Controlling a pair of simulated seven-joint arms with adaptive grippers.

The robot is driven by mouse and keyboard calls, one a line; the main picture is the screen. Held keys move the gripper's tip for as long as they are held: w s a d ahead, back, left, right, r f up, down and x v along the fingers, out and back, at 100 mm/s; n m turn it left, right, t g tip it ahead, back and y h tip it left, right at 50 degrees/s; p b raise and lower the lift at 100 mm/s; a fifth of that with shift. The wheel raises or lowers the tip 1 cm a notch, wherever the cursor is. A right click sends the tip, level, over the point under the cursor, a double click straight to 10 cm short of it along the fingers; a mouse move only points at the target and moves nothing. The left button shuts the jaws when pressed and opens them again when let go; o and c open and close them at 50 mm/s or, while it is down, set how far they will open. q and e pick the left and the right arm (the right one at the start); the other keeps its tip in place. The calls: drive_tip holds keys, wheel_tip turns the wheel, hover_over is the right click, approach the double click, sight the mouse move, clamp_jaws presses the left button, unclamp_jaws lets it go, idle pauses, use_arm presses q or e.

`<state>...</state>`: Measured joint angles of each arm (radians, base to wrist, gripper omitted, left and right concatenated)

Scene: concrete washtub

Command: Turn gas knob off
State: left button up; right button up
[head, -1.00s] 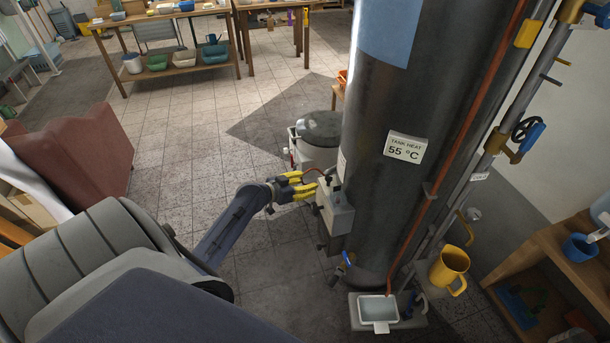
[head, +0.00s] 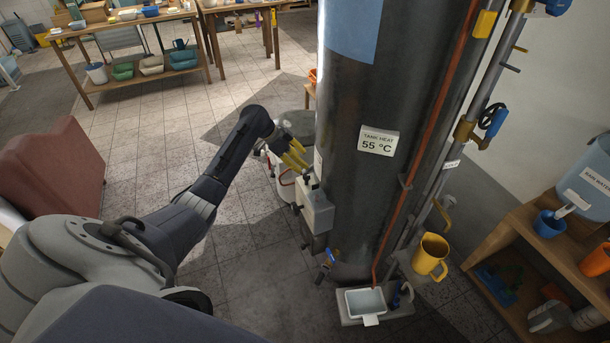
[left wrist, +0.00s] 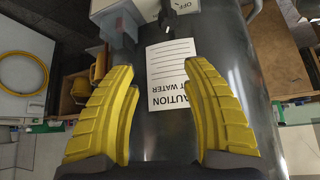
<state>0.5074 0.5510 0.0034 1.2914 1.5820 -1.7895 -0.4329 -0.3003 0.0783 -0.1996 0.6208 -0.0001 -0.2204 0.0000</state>
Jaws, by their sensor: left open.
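The grey gas control box (head: 317,212) is mounted on the near left side of the tall dark tank (head: 350,120). In the left wrist view the box (left wrist: 98,8) is at the top edge, with an OFF mark. A small dark knob-like part (left wrist: 165,18) sticks out beside that mark; the frame's top edge cuts off part of the box. My left gripper (head: 294,160) has yellow fingers and is just above the box, close to the tank wall. In the left wrist view the gripper (left wrist: 160,85) is open, with nothing between its fingers. My right gripper is not in view.
A caution label (left wrist: 175,75) is on the tank. A blue-handled valve (head: 327,262) is below the box, and a white tray (head: 366,302) stands at the tank's foot. The tiled floor at left is mostly clear.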

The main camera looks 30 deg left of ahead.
sight(305, 175)
use_arm(q)
drive_tip(key=a+r+m+g+y, duration=0.1)
drive_tip(key=a+r+m+g, duration=0.2)
drive_tip(key=a+r, duration=0.3)
drive_tip(key=shift+y, duration=0.3)
drive_tip(key=x, duration=1.7)
drive_tip(key=shift+w+d, duration=0.25)
drive_tip(key=shift+w, duration=0.05)
clamp_jaws()
